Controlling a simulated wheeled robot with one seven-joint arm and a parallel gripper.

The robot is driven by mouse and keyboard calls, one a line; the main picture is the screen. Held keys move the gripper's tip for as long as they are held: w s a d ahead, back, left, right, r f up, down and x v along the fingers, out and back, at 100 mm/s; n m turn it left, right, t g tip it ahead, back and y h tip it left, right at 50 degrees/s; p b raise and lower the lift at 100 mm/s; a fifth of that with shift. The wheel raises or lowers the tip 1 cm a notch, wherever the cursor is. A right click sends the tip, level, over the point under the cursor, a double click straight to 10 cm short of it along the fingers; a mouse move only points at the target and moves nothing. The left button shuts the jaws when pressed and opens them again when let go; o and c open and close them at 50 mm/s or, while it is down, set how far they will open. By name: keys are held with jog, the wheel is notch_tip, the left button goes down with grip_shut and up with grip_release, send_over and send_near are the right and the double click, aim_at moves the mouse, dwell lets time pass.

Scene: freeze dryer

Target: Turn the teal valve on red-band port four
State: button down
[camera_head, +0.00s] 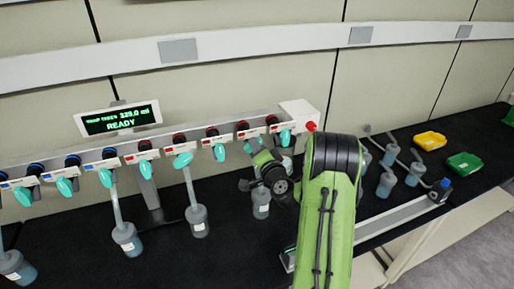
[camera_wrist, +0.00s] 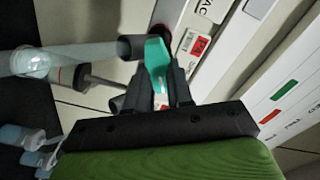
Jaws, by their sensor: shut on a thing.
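A row of ports runs along the white manifold, with blue bands on the left and red bands on the right, each with a teal valve. My gripper (camera_head: 262,163) is at a red-band port (camera_head: 243,126) near the manifold's right end. In the wrist view, my gripper (camera_wrist: 154,88) is shut on a teal valve (camera_wrist: 157,60), its dark fingers on either side of the handle. A red label (camera_wrist: 200,46) sits beside it, too blurred to read surely. In the head view the held valve is largely hidden by my gripper.
Neighbouring teal valves (camera_head: 219,152) and (camera_head: 285,136) stand close on both sides. A flask (camera_head: 261,204) is below my gripper, and another flask (camera_head: 197,221) hangs to the left. The display (camera_head: 118,118) reads READY. Yellow (camera_head: 430,139) and green (camera_head: 464,163) items lie at right.

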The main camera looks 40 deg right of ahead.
jog(key=shift+b, duration=0.4)
jog(key=n+b, duration=0.3)
jog(key=b, duration=0.1)
jog(key=shift+f, duration=0.2)
jog(key=n+b, duration=0.3)
jog(key=b, duration=0.3)
jog(key=shift+a+n, duration=0.1)
jog(key=shift+n, duration=0.3)
jog(key=n+b, duration=0.3)
jog(key=b, duration=0.3)
jog(key=shift+n+b, duration=0.3)
jog(key=shift+b, duration=0.1)
jog(key=n+b, duration=0.3)
jog(key=b, duration=0.2)
jog(key=shift+a+n+b, duration=0.1)
jog(key=shift+n+b, duration=0.2)
jog(key=shift+b, duration=0.1)
jog(key=n+b, duration=0.5)
jog(key=b, duration=0.1)
jog(key=shift+r+n+b, duration=0.15)
jog(key=shift+n+b, duration=1.6)
jog(key=shift+n, duration=0.65)
